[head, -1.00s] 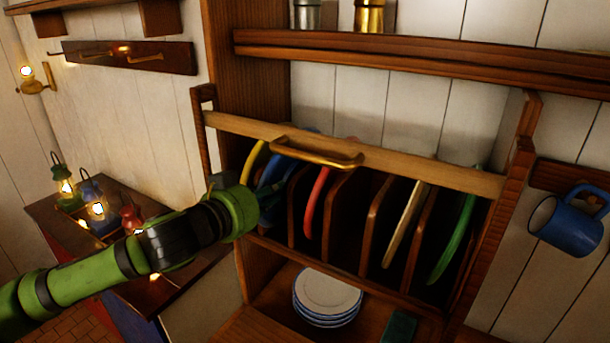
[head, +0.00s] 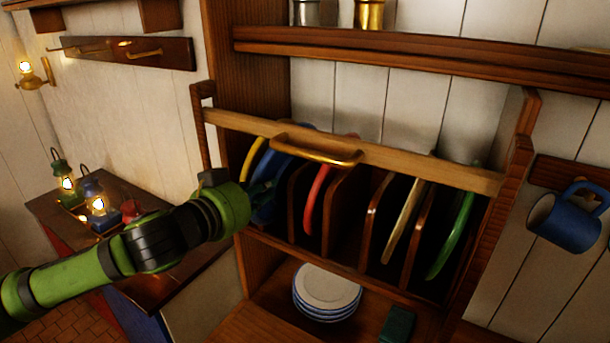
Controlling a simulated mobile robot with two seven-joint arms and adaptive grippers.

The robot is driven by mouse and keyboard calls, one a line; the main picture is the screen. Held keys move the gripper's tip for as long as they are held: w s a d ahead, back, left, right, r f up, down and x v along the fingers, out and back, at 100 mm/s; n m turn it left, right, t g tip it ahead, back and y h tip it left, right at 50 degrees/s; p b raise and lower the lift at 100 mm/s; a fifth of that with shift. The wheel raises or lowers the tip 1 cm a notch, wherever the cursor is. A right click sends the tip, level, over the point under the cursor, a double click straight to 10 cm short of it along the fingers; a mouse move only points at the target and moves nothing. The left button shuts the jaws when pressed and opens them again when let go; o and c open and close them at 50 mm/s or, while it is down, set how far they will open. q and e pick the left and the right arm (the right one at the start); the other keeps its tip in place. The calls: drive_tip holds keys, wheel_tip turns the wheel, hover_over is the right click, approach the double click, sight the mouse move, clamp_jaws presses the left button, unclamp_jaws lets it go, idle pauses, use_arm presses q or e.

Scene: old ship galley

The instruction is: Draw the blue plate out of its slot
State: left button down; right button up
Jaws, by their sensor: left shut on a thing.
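The blue plate (head: 287,160) stands on edge in the rack, in a slot near the left end, between a yellow plate and a red plate. Its upper part passes behind the wooden front bar. My left gripper (head: 264,193) is shut on the front edge of the blue plate. My green wrist and the dark fingers hide much of that edge. My right gripper is not in view.
The wooden bar (head: 405,162) with a brass handle (head: 315,154) crosses the rack front. Yellow (head: 252,158), red (head: 316,200), cream (head: 403,222) and green (head: 451,237) plates stand between dividers (head: 339,212). White plates (head: 328,288) are stacked below. Lit lanterns (head: 97,204) stand left.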

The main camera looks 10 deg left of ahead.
use_arm(q)
drive_tip(key=f+b+v, duration=0.2)
drive_tip(key=b+v, duration=0.7)
drive_tip(key=b, duration=0.1)
drive_tip(key=f+b+v, duration=0.2)
drive_tip(key=b+v, duration=0.8)
drive_tip(key=shift+s+a+b, duration=0.35)
drive_tip(key=shift+s+a, duration=0.05)
drive_tip(key=shift+s, duration=0.25)
idle(1.6)
drive_tip(key=shift+r, duration=0.15)
